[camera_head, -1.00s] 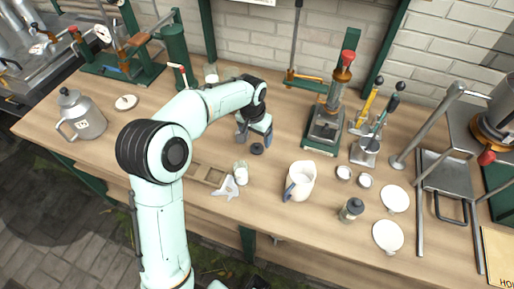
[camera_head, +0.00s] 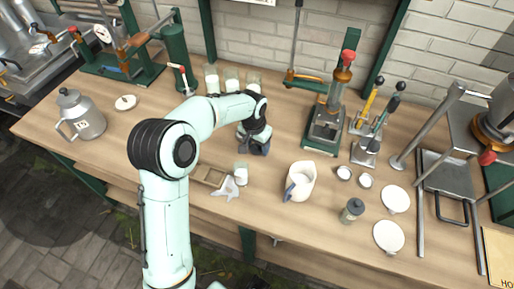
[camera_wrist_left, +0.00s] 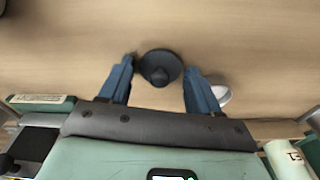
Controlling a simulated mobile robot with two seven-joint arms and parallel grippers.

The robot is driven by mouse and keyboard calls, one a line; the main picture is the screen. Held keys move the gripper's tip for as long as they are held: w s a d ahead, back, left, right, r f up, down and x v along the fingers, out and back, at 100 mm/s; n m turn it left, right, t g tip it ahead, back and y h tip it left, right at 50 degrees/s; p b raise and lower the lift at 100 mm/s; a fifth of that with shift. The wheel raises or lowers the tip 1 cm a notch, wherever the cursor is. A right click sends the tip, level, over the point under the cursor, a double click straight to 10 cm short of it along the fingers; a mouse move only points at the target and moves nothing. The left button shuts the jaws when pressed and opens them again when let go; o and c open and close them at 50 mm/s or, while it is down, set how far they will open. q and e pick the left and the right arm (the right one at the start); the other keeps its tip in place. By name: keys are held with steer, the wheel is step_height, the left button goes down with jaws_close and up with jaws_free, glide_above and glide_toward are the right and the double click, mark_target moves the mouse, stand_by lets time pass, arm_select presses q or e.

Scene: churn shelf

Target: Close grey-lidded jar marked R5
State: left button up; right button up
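A dark grey round lid with a knob (camera_wrist_left: 161,68) lies on the table. My left gripper (camera_wrist_left: 160,66) is open, with a blue finger on either side of the lid and small gaps between. In the head view my left gripper (camera_head: 254,149) is low at the table and hides most of the lid. A small white-filled jar (camera_head: 241,173) stands in front of it, with no lid visible on top. A white round rim (camera_wrist_left: 222,95) shows partly behind a finger in the left wrist view. I cannot read an R5 mark. My right gripper is not in view.
A wooden tray (camera_head: 212,177) and white star-shaped piece (camera_head: 228,188) lie by the jar. Several jars (camera_head: 232,82) stand behind my arm. A press (camera_head: 328,125) stands at back right.

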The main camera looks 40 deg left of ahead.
arm_select(q)
steer(key=c, duration=0.6)
steer(key=shift+r, duration=0.1)
step_height(320, 180, up, 20)
steer(key=p, duration=0.3)
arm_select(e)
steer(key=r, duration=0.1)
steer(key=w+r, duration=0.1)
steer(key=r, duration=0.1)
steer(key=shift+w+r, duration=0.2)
